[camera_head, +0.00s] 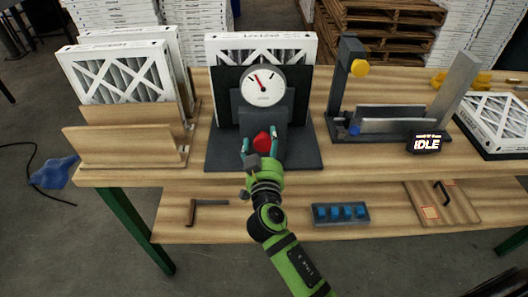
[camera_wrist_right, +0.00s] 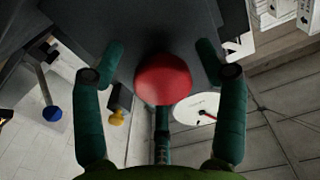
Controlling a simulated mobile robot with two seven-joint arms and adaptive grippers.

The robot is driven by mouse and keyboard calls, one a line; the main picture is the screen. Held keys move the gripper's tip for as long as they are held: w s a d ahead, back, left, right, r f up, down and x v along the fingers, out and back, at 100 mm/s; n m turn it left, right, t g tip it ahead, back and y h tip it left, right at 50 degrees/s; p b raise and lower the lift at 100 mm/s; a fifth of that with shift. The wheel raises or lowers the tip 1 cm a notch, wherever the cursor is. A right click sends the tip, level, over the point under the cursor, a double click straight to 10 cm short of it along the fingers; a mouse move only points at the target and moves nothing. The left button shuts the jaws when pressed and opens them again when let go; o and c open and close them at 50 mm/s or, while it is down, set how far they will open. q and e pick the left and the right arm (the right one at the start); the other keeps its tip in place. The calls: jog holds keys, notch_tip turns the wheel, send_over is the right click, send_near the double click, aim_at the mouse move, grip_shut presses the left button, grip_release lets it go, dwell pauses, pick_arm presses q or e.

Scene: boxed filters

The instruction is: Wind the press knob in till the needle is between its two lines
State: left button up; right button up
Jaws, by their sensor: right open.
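The press (camera_head: 240,118) is a dark grey stand on a dark base plate, in the middle of the bench. Its round white gauge (camera_head: 264,92) has a red needle pointing up and left. A dark mark shows at the dial's upper right; the two lines are too small to tell clearly. The red press knob (camera_head: 263,140) is on the press's front below the gauge; it also shows in the right wrist view (camera_wrist_right: 163,79). My right gripper (camera_head: 260,148) is open, its fingers on either side of the knob, apparently apart from it. My left gripper is out of view.
White-framed filters stand in a wooden rack (camera_head: 125,146) at left and behind the press. A dark fixture with a yellow knob (camera_head: 359,68) and an IDLE display (camera_head: 427,143) are at right.

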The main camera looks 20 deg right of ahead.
jog(key=v, duration=1.2)
jog(key=shift+w, duration=0.1)
